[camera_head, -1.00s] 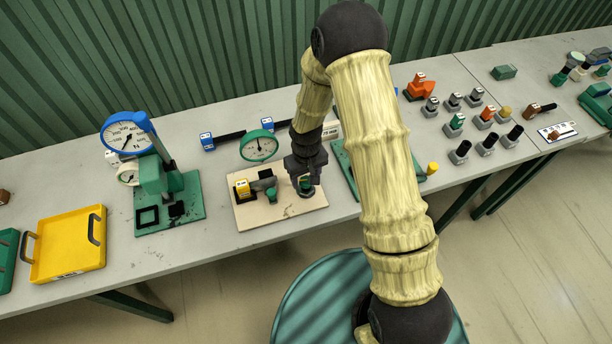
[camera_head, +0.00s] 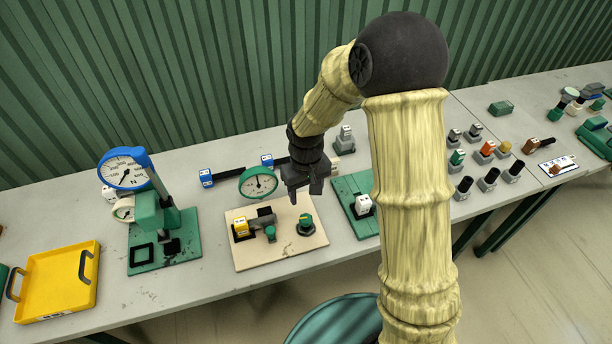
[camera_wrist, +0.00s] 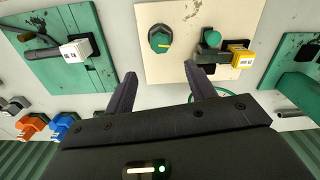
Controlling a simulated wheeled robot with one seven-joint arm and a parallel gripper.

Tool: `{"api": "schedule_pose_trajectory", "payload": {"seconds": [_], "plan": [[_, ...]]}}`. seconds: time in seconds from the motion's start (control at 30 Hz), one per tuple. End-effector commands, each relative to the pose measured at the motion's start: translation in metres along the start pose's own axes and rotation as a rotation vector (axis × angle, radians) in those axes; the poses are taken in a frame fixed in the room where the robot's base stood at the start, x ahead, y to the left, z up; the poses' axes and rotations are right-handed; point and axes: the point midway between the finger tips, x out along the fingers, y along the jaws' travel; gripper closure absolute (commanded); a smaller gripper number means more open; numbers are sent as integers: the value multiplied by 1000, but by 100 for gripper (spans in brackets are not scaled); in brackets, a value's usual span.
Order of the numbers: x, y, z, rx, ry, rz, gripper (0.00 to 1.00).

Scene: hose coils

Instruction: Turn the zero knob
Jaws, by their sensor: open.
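The zero knob appears to be the round green knob (camera_head: 306,224) with a yellow pointer line and a dark base. It sits on the right half of the beige board (camera_head: 292,256). In the wrist view the knob (camera_wrist: 161,39) stands clear, beyond the fingertips and roughly centred between them. My gripper (camera_head: 294,196) hangs above the board's back right, apart from the knob. In the wrist view its two fingers (camera_wrist: 160,70) are spread with nothing between them.
The board also bears a smaller green knob (camera_head: 270,234) and a yellow labelled block (camera_head: 240,227). A green plate (camera_head: 346,192) with a white labelled block lies close on the right. A gauge press (camera_head: 160,215) stands to the left.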

Motion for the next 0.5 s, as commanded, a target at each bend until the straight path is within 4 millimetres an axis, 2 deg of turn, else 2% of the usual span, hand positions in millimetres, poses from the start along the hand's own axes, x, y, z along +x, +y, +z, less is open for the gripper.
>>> {"api": "schedule_pose_trajectory", "payload": {"seconds": [0.1,0.3,0.5], "plan": [[-23,0,-1,1,6,1,45],[-55,0,-1,1,4,1,45],[-66,0,0,0,0,-1,45]]}}
